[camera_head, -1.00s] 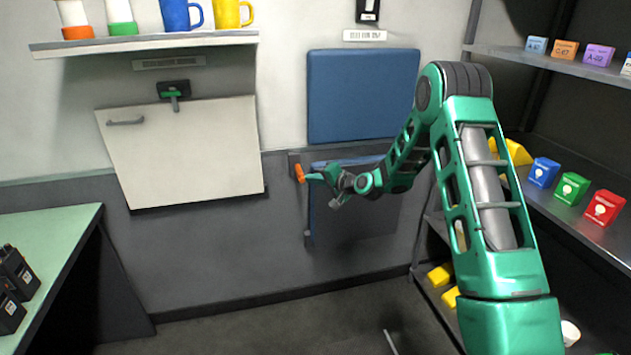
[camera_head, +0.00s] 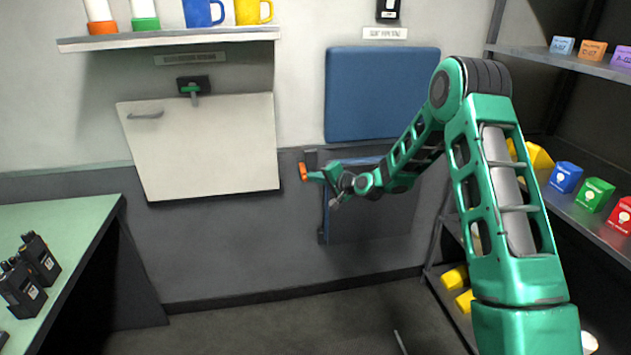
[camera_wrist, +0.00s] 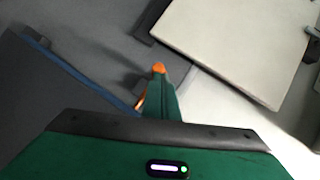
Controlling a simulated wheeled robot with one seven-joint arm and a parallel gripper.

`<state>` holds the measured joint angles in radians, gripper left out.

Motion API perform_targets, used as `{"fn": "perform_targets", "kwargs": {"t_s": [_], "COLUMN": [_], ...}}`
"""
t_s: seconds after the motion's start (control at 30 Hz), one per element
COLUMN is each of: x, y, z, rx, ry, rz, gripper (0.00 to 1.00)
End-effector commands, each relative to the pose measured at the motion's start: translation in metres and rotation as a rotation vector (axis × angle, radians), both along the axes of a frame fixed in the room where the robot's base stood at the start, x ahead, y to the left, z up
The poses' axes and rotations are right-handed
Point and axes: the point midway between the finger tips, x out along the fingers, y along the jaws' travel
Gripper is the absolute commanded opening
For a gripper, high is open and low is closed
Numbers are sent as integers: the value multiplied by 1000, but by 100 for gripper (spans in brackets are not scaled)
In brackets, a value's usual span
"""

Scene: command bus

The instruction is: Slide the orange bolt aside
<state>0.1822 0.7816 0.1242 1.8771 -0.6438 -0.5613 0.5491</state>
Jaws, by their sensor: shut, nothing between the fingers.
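The orange bolt (camera_head: 303,172) is a small upright piece at the left edge of a dark wall panel (camera_head: 372,215), just left of its dark bracket (camera_head: 311,158). My gripper (camera_head: 315,176) is shut and empty. Its green fingertips are at the right side of the bolt and appear to touch it. In the wrist view the orange bolt (camera_wrist: 159,69) shows at the tip of my green gripper (camera_wrist: 160,95), with more orange along the finger's left side. The fingers hide part of the bolt, so the exact contact cannot be told.
A white hinged board (camera_head: 205,150) with a green latch (camera_head: 191,88) hangs to the left. A blue pad (camera_head: 382,95) is above the panel. A shelf with mugs (camera_head: 165,40) is upper left. A green table (camera_head: 60,220) holds radios, and shelving stands right.

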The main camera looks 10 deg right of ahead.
Motion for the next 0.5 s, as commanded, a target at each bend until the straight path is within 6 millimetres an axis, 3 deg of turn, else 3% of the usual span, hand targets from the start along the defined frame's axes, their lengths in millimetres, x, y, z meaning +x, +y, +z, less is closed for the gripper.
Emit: {"fn": "perform_targets", "kwargs": {"t_s": [0.17,0.5], "x": [-3,-59], "y": [-24,-56], "z": [13,34], "rx": [-4,-4], "ry": [-1,2], "rz": [-2,-1], "gripper": [0,0]}}
